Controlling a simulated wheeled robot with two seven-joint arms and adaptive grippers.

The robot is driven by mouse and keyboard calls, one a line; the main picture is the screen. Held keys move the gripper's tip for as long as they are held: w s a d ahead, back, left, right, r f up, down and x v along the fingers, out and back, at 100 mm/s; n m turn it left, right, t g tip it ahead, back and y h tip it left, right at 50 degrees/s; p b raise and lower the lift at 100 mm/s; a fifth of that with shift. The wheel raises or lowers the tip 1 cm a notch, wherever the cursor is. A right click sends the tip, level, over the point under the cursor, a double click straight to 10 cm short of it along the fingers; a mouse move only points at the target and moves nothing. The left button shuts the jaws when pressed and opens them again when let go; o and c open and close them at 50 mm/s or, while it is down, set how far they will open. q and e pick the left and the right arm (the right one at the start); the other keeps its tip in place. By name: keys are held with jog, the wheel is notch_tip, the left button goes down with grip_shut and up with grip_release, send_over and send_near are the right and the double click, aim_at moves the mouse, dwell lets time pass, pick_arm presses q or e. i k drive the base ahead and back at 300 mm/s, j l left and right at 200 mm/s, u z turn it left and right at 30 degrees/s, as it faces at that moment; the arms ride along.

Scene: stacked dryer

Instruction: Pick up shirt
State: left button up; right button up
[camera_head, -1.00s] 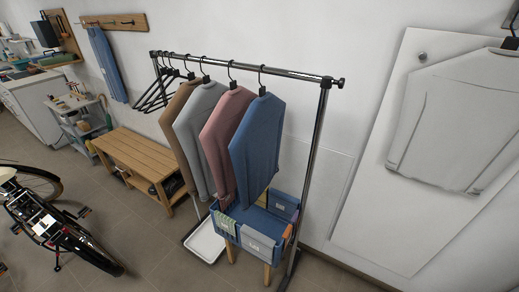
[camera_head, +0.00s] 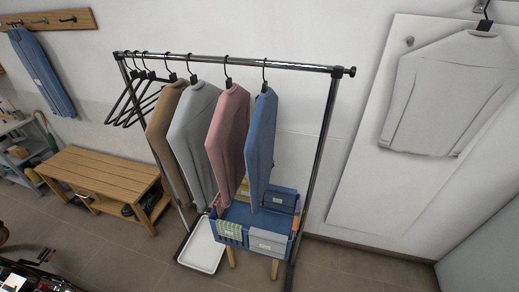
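Several shirts hang from a black clothes rack (camera_head: 230,62). From left to right they are a brown shirt (camera_head: 160,125), a grey shirt (camera_head: 190,135), a pink shirt (camera_head: 228,140) and a blue shirt (camera_head: 262,145) nearest the right post. A light grey shirt (camera_head: 450,95) hangs apart on a hanger against the white door at the right. I cannot tell from the view which shirt the task means. Neither of my grippers shows in the head view.
Empty black hangers (camera_head: 140,92) hang at the rack's left end. A blue crate (camera_head: 230,215) with folded items stands on wooden legs under the shirts, beside a white tray (camera_head: 202,247) on the floor. A wooden bench (camera_head: 105,175) stands left. The floor at front right is clear.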

aim_at(258, 150)
jog(key=j+z, duration=0.35)
jog(key=j, duration=0.65)
jog(key=k+j+z, duration=0.1)
jog(key=j+z, duration=0.25)
jog(key=j, duration=0.65)
